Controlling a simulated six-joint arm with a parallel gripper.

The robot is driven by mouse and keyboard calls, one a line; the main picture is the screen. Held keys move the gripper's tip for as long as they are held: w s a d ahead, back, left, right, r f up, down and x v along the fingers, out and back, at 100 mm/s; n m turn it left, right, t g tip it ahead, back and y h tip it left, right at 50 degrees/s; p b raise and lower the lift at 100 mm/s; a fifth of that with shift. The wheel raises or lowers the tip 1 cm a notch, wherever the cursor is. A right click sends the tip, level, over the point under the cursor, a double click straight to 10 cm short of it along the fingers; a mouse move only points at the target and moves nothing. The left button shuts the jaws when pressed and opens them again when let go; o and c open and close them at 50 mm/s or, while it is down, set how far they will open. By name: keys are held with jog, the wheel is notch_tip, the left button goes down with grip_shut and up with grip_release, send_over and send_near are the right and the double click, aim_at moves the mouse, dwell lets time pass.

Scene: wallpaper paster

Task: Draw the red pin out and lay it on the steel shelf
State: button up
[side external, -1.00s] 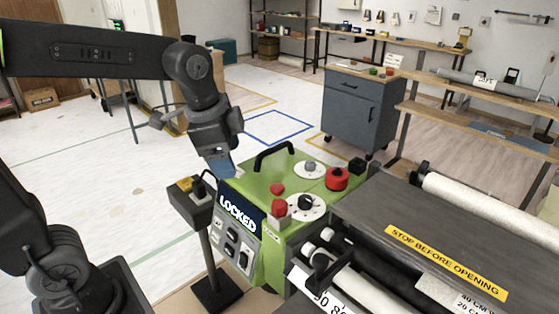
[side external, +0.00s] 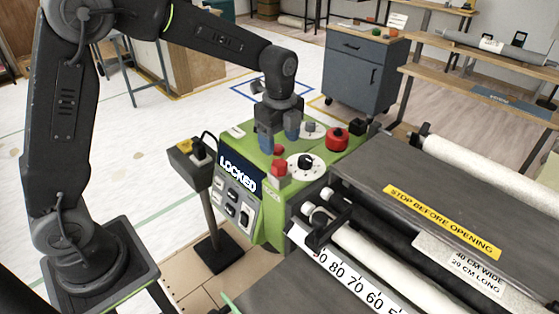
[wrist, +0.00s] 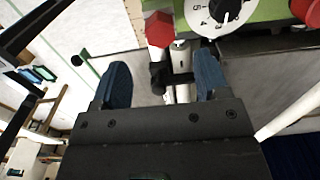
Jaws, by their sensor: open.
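A red hexagonal head (side external: 279,168) stands on a pale block at the front corner of the green machine top; it looks like the red pin. It also shows in the wrist view (wrist: 158,28), beyond the fingertips and roughly between their lines. My gripper (side external: 279,143) is open with blue fingers, over the green top behind the red head. In the wrist view my gripper (wrist: 162,75) holds nothing. A second red piece (side external: 279,149) is partly hidden by the fingers. I cannot tell for certain which surface is the steel shelf.
A white dial with a black knob (side external: 305,161) and a red round knob (side external: 337,138) stand close by on the green top. A "LOCKED" sign (side external: 238,173) faces the front. A grey deck (side external: 375,177) and white rollers (side external: 480,175) lie right. A post-mounted box (side external: 195,160) stands left.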

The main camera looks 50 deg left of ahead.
aim_at(280, 163)
notch_tip(280, 163, down, 8)
jog(key=shift+r, duration=0.1)
jog(key=shift+c, duration=0.4)
jog(key=c, duration=1)
jog(key=shift+r, duration=0.1)
jog(key=shift+c, duration=0.2)
